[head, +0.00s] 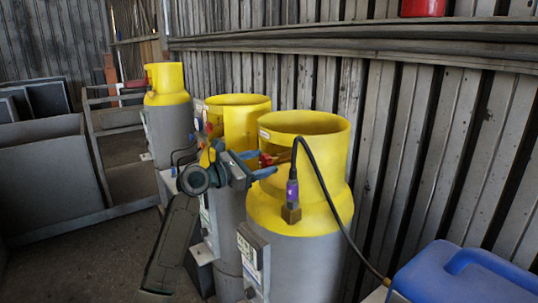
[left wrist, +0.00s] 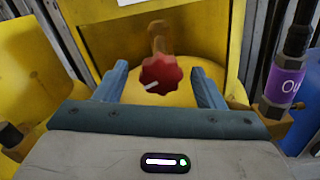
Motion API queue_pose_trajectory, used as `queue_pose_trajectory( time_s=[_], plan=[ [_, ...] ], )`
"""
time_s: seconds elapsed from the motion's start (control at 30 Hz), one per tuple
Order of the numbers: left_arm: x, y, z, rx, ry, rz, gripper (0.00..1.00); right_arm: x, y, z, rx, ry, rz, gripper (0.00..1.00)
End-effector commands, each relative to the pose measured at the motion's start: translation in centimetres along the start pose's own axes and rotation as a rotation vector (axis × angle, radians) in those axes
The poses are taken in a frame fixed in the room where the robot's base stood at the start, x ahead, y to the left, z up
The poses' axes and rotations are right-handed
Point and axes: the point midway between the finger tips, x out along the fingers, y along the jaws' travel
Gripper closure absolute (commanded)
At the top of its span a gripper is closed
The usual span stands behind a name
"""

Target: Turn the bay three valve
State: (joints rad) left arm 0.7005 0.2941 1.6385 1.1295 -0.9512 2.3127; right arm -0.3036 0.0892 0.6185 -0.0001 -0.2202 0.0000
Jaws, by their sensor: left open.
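A red valve knob (left wrist: 160,73) with a white mark on its rim sits on a brass stem inside the yellow collar (head: 322,150) of the nearest grey cylinder. It shows small in the head view (head: 267,159). My left gripper (head: 259,164) is open, its two blue fingers pointing at the knob. In the left wrist view the fingers stand left and right of the knob with gaps on both sides, and the knob appears beyond or level with the tips. No contact shows. No bay number is readable. My right gripper is out of view.
A hose connector with a purple label (head: 292,193) stands beside the knob's collar, its black hose arching right. Two more yellow-topped cylinders stand behind, the middle one (head: 239,120) close by and the far one (head: 166,95) left. A blue container (head: 465,276) is front right.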

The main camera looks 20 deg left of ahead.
Motion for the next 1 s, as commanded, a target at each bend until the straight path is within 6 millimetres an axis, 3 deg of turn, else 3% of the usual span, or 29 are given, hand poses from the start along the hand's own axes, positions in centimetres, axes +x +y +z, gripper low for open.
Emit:
queue_pose_trajectory(
  time_s=[0.2,0.57,0.8,1.0],
  plan=[
    [2.6,0.0,0.1,-0.002,0.0,0.0,0.37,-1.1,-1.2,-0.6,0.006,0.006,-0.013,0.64],
    [3.0,0.0,-0.1,0.001,0.0,0.001,0.37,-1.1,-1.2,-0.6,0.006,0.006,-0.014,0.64],
    [3.0,0.0,-0.1,0.001,0.0,0.0,0.81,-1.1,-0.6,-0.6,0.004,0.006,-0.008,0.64],
    [3.0,0.0,-0.1,0.009,0.0,0.0,0.81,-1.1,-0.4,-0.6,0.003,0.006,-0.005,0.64]
  ],
)
